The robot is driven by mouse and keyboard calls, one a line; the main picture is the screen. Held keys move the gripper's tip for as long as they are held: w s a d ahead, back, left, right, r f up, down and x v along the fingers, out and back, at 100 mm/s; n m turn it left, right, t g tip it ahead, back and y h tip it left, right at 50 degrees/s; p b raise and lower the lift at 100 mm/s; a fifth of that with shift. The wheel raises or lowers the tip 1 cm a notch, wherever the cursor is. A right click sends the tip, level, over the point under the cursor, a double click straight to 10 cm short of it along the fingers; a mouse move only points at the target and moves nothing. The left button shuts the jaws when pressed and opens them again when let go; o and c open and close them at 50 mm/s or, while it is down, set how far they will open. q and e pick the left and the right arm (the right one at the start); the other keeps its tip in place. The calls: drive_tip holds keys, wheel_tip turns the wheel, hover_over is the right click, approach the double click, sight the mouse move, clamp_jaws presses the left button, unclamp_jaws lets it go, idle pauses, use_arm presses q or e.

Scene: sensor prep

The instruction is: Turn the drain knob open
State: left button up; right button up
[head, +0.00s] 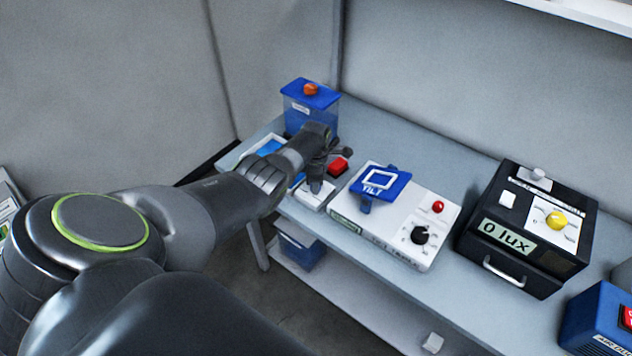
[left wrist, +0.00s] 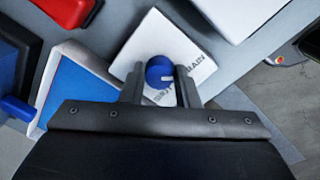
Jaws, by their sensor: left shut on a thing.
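The drain knob (left wrist: 159,68) is a round blue knob with a pale mark pointing to the right in the left wrist view. It sits on a white plate (left wrist: 199,63) with dark lettering, partly covered, that ends in "RAIN". My left gripper (left wrist: 160,82) has one finger on each side of the knob and is shut on it. In the head view my left gripper (head: 318,178) points down over the white plate (head: 313,201) near the table's front edge, and the knob is hidden there. My right gripper is not in view.
A blue-lidded tank (head: 311,104) stands behind my left gripper. A red block (head: 338,166) and a blue-floored tray (head: 263,146) are close by. A white tilt box (head: 380,230) and a black lux box (head: 530,240) stand to the right.

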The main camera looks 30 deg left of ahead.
use_arm(q)
drive_tip(key=shift+a, duration=0.1)
drive_tip(key=o, duration=1)
drive_tip(key=shift+r, duration=0.1)
wheel_tip(320, 180, up, 2)
drive_tip(key=shift+r+p, duration=0.25)
drive_tip(key=shift+p, duration=0.45)
drive_tip(key=r, duration=0.5)
drive_tip(key=r+b, duration=0.1)
drive_tip(key=r, duration=0.8)
drive_tip(key=shift+s+d+r+b, duration=0.2)
drive_tip(key=shift+s+r+b, duration=0.1)
drive_tip(key=shift+r+b, duration=0.1)
drive_tip(key=shift+f, duration=0.15)
